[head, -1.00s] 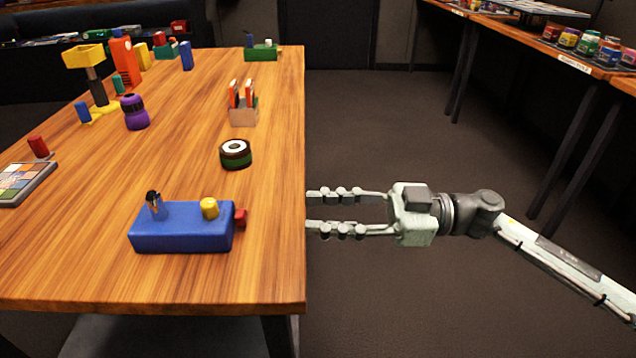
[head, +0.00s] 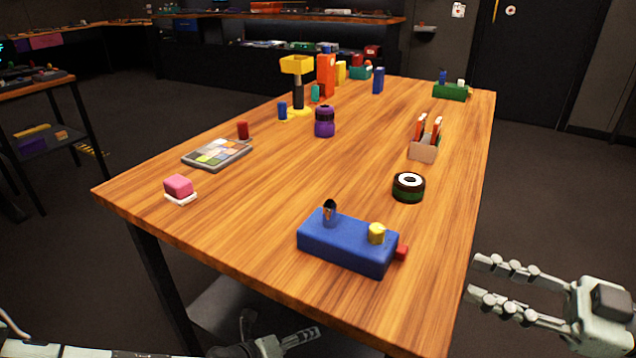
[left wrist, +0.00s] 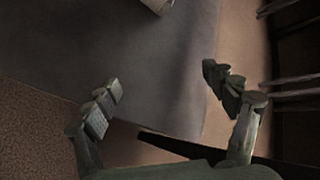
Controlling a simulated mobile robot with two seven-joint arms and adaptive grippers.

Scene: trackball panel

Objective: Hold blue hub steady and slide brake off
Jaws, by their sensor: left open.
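The blue hub (head: 345,243) is a blue box on the near part of the table. It has a dark upright lever (head: 330,212) on top at its left, a yellow knob (head: 377,233) at its right and a red block (head: 402,252) at its right end. I cannot tell which part is the brake. My right gripper (head: 473,279) is open and empty, beyond the table's right edge, apart from the hub. My left gripper (head: 300,338) is low at the table's near edge; in the left wrist view its fingers (left wrist: 163,85) are spread with nothing between them.
A green-black round piece with a white top (head: 409,187) stands behind the hub. A tan holder (head: 423,153), a purple jar (head: 325,122), a colour-tile tray (head: 217,153) and a pink block (head: 178,187) stand farther off. The table (head: 260,215) is clear left of the hub.

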